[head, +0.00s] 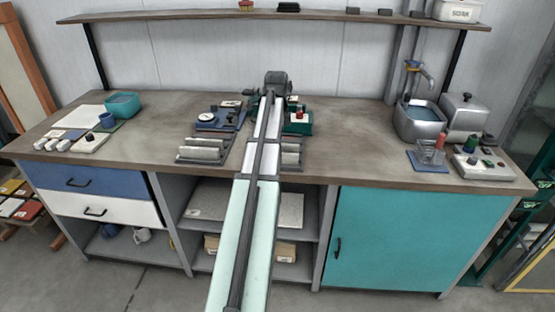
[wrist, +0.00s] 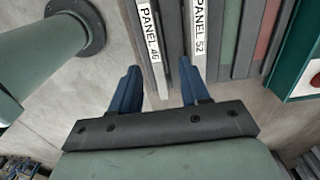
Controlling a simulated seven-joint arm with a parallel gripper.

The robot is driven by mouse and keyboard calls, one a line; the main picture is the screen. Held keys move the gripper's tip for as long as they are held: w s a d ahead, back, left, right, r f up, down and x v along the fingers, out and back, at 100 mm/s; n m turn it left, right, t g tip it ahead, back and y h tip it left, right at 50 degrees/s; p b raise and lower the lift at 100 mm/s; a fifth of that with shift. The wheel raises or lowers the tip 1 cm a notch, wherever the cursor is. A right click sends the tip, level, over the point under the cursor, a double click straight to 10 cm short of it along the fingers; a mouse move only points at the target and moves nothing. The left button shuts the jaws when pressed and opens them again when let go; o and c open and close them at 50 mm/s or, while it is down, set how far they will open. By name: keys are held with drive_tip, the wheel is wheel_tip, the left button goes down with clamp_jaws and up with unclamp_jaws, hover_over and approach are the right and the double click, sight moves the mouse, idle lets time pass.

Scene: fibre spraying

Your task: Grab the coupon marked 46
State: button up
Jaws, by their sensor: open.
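The coupon labelled "PANEL 46" (wrist: 150,38) stands on edge in the wrist view, its white label strip facing the camera. Beside it to the right is a coupon labelled "PANEL 52" (wrist: 199,34). My gripper (wrist: 158,82) is open, with blue fingers. The left finger is just left of coupon 46, and the right finger is near the lower end of coupon 52. Coupon 46's near end lies between the fingers; I cannot tell how deep they reach. In the head view my arm covers part of the right rack (head: 292,152), and no label is readable there.
More grey and reddish coupons (wrist: 262,35) stand to the right, near a teal box (wrist: 303,75). Another rack (head: 204,150) is left of my arm. A sink (head: 420,122) and small devices are at the right of the bench. Bare bench (head: 365,150) lies right of centre.

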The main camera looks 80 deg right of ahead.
drive_tip(key=shift+s+a+f, duration=0.1)
drive_tip(key=shift+a+f, duration=0.1)
drive_tip(key=shift+f, duration=1)
drive_tip(key=shift+s+a+f, duration=0.1)
drive_tip(key=shift+a+f, duration=0.05)
drive_tip(key=shift+f, duration=1.6)
clamp_jaws()
